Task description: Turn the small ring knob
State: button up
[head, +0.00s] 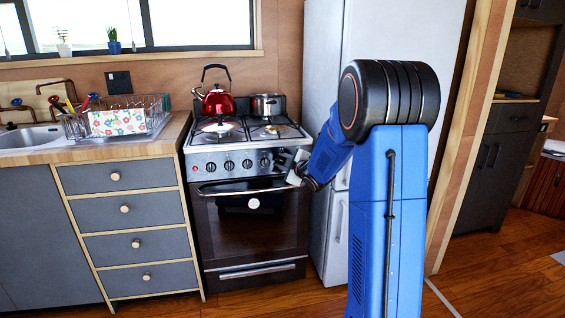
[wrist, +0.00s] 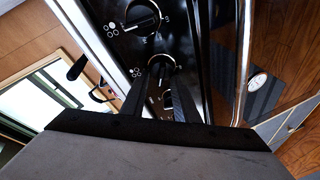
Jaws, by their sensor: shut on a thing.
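The stove (head: 250,215) has a row of dark knobs along its front panel in the head view. In the wrist view a knob (wrist: 161,66) with a pale ring and printed marks sits on the black panel. My gripper (wrist: 162,82) reaches up to this knob, with one dark finger on each side, and is shut on it. In the head view my gripper (head: 284,160) is at the right end of the knob row, and the gripped knob is hidden behind it. A neighbouring, larger-looking knob (wrist: 142,17) shows just above it in the wrist view.
The oven door handle (head: 240,190) runs just below the knobs. A red kettle (head: 217,101) and a steel pot (head: 268,105) stand on the stove top. The white fridge (head: 330,75) is close on the right. Drawers (head: 125,225) are on the left.

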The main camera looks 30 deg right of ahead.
jog(key=shift+f+n, duration=0.1)
jog(key=shift+n, duration=0.6)
jog(key=o, duration=1)
jog(key=shift+o, duration=0.2)
jog(key=s+r, duration=0.1)
jog(key=s, duration=0.7)
jog(key=s+r, duration=0.2)
jog(key=s, duration=0.7)
jog(key=shift+d+r, duration=0.2)
jog(key=shift+r, duration=0.05)
